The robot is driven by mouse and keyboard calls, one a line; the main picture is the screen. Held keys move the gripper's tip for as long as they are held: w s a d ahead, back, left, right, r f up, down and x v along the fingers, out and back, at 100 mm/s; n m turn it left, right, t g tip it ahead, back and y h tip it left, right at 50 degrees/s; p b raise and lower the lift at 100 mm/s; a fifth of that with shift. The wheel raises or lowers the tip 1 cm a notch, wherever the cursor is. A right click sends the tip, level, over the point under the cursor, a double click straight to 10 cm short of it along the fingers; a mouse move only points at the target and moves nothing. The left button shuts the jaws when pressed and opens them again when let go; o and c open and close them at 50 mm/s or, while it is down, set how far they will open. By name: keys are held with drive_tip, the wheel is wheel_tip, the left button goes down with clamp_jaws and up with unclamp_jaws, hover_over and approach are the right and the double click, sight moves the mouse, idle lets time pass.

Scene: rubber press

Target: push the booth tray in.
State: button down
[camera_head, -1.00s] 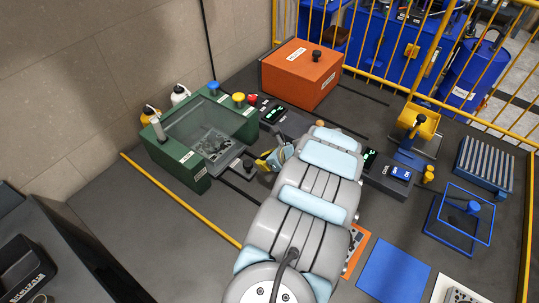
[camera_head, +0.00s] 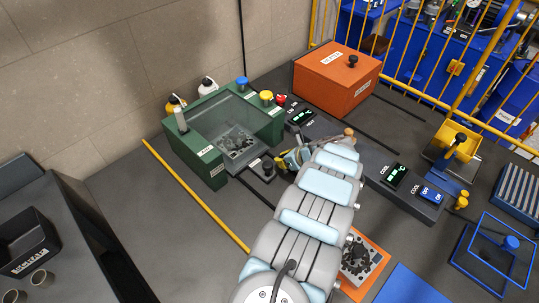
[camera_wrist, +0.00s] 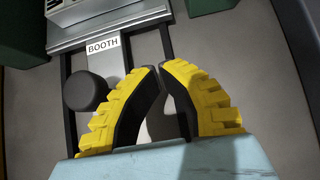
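The green booth (camera_head: 207,168) with a clear cover stands against the wall. Its grey tray holds a dark patterned part (camera_head: 238,142) under the cover, and the tray's front strip sticks out of the booth's right side. In the wrist view the tray front (camera_wrist: 112,60) carries a "BOOTH" label, with a round black knob (camera_wrist: 87,91) below it. My gripper (camera_wrist: 168,66) has yellow fingers with black pads; the tips are together with nothing seen between them. They are just right of the knob, apparently apart from it. In the head view my gripper (camera_head: 284,160) is partly hidden by my arm.
An orange box (camera_head: 335,80) stands behind. Black control panels (camera_head: 398,180) lie right of my arm. A yellow bar (camera_head: 195,194) runs along the table at the left. An orange-framed plate (camera_head: 358,262) lies beside my arm.

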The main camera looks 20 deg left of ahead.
sight(264, 154)
drive_tip(key=b+x, duration=0.1)
drive_tip(key=x, duration=0.2)
drive_tip(key=shift+f, duration=0.15)
drive_tip(key=shift+w+a+b, duration=0.4)
drive_tip(key=shift+a+b, duration=0.2)
drive_tip(key=shift+a, duration=0.25)
drive_tip(key=shift+w+a+b, duration=0.4)
drive_tip(key=shift+a+b, duration=0.2)
drive_tip(key=shift+a, duration=0.3)
drive_tip(key=shift+r, duration=0.2)
drive_tip(key=shift+w+a+f+b, duration=0.1)
drive_tip(key=shift+b, duration=0.3)
